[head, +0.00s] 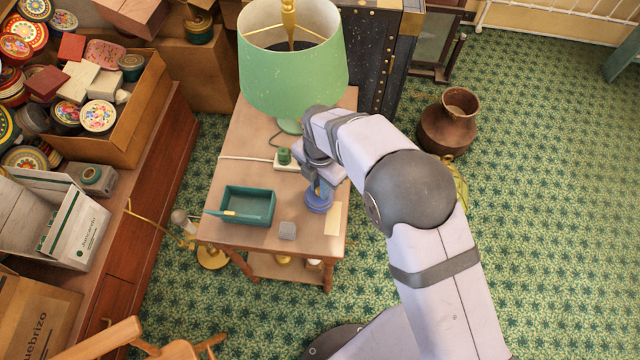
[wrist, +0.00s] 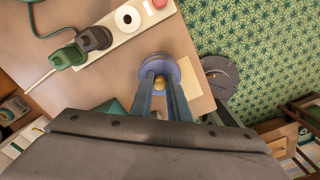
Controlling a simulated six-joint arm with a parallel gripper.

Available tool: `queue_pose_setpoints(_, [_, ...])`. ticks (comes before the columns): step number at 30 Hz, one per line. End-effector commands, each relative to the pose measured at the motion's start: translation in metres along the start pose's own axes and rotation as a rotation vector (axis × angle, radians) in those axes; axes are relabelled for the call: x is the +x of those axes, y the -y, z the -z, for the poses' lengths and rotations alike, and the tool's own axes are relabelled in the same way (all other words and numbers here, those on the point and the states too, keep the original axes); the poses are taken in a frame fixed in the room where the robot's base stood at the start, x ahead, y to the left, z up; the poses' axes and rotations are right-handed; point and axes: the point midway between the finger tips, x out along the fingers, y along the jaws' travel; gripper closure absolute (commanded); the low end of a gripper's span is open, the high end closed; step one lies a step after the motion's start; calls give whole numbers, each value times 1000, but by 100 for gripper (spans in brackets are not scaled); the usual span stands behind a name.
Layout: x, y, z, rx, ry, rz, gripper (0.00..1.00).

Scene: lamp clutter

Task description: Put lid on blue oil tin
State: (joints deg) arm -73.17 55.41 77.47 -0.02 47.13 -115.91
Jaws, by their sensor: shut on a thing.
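A round blue tin (head: 318,203) stands near the right edge of the small wooden table in the head view. My gripper (head: 319,187) points down right over it. In the wrist view my gripper (wrist: 160,84) is shut on a small brass knob, which appears to belong to the blue lid (wrist: 158,62). The round blue shape lies directly beyond my fingertips. The fingers hide part of it, and I cannot tell where lid and tin meet or whether they touch.
On the table (head: 240,165) are a green lamp (head: 290,75), a power strip (wrist: 115,28) with plugs, an open teal box (head: 248,206), a grey block (head: 287,230) and a pale card (head: 333,219). A brown vase (head: 447,125) stands on the floor at right.

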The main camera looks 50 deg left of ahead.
Motion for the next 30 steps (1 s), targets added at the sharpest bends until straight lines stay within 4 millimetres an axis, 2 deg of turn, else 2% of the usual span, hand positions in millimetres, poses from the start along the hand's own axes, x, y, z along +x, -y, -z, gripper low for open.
queue_pose_setpoints(23, [0, 0, 0, 0, 0, 0, 100])
queue_pose_setpoints(24, [0, 0, 0, 0, 0, 0, 80])
queue_pose_setpoints(26, [0, 0, 0, 0, 0, 0, 65])
queue_pose_setpoints(27, [0, 0, 0, 0, 0, 0, 63])
queue_pose_setpoints(30, [0, 0, 0, 0, 0, 0, 63])
